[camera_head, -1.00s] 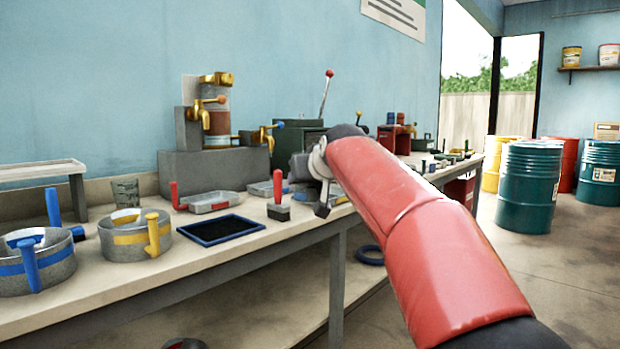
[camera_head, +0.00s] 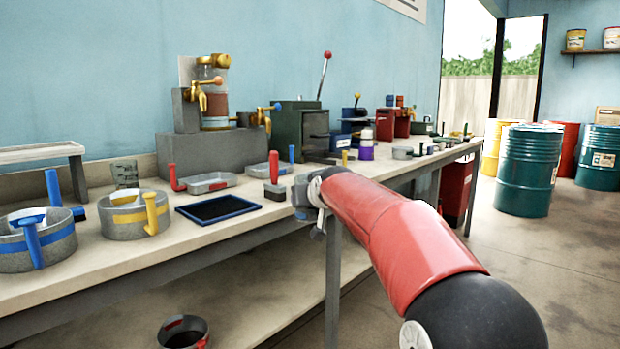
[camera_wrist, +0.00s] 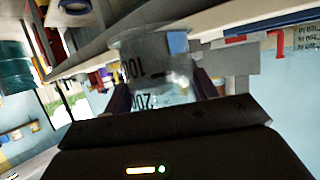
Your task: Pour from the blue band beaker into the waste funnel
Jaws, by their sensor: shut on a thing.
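In the wrist view a clear glass beaker (camera_wrist: 150,66) with dark 100 and 200 marks is between my gripper's (camera_wrist: 166,97) fingers, which are shut on it. That view is upside down, and the beaker looks roughly upright in the room. A blue patch shows at its side; I cannot tell if it is a band on the glass. In the head view my gripper (camera_head: 303,195) is at the bench's front edge, mostly hidden by my arm, and the held beaker is not seen. I cannot make out the waste funnel for certain.
On the bench (camera_head: 140,262) stand a blue-banded pan (camera_head: 38,252), a yellow-banded pan (camera_head: 125,230), another glass beaker (camera_head: 125,174), a blue-rimmed dark tray (camera_head: 222,210) and a brass-tapped apparatus (camera_head: 214,105). Drums (camera_head: 528,170) stand at right.

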